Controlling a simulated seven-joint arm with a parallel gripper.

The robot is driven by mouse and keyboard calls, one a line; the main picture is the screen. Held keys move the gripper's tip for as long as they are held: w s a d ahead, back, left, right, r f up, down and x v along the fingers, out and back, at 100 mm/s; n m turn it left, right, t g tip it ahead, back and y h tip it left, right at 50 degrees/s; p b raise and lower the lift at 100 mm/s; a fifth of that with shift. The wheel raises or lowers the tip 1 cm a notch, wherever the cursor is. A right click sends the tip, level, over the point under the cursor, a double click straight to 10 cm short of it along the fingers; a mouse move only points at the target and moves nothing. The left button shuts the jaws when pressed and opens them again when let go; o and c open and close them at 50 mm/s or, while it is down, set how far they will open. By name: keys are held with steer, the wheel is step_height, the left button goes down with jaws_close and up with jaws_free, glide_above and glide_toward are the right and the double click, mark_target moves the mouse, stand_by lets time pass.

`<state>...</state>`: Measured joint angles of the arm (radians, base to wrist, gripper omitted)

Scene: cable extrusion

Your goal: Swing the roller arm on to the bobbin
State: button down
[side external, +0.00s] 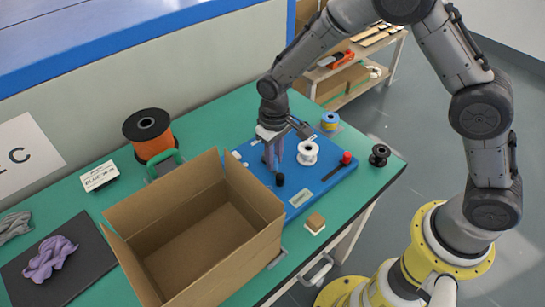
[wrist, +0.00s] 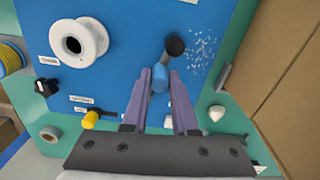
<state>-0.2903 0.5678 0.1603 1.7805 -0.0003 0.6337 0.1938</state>
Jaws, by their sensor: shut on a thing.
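The white bobbin (side external: 308,152) stands on the blue panel (side external: 325,182), to the right of my gripper. In the wrist view the bobbin (wrist: 78,43) is at upper left, apart from my fingers. My gripper (side external: 273,165) reaches down over the panel. In the wrist view my gripper (wrist: 161,73) has its two purple fingers either side of a short blue cylinder, which looks like the handle of the roller arm (wrist: 159,82). A black round end (wrist: 174,45) shows just beyond it, and also below my fingers in the side view (side external: 280,180).
An open cardboard box (side external: 195,235) stands close to the panel's left. An orange spool (side external: 149,135) stands behind the box. Yellow (wrist: 91,118) and black (wrist: 44,86) knobs sit on the panel.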

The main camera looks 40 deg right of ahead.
steer(key=n, duration=0.1)
steer(key=d+n, duration=0.1)
steer(key=n, duration=0.1)
steer(key=shift+d+r, duration=0.1)
steer(key=shift+d, duration=0.2)
steer(key=d+n, duration=0.1)
steer(key=n, duration=0.1)
steer(key=shift+n, duration=0.4)
steer(key=shift+w+d+n, duration=0.2)
steer(key=shift+d+n, duration=0.25)
steer(key=shift+n, duration=0.55)
steer(key=shift+w+d+n, duration=0.2)
steer(key=shift+d+n, duration=0.2)
steer(key=shift+n, duration=0.6)
steer(key=c, duration=0.7)
jaws_free()
steer(key=shift+r, duration=0.1)
step_height(320, 180, up, 14)
steer(key=shift+f, duration=0.2)
steer(key=shift+d, duration=0.15)
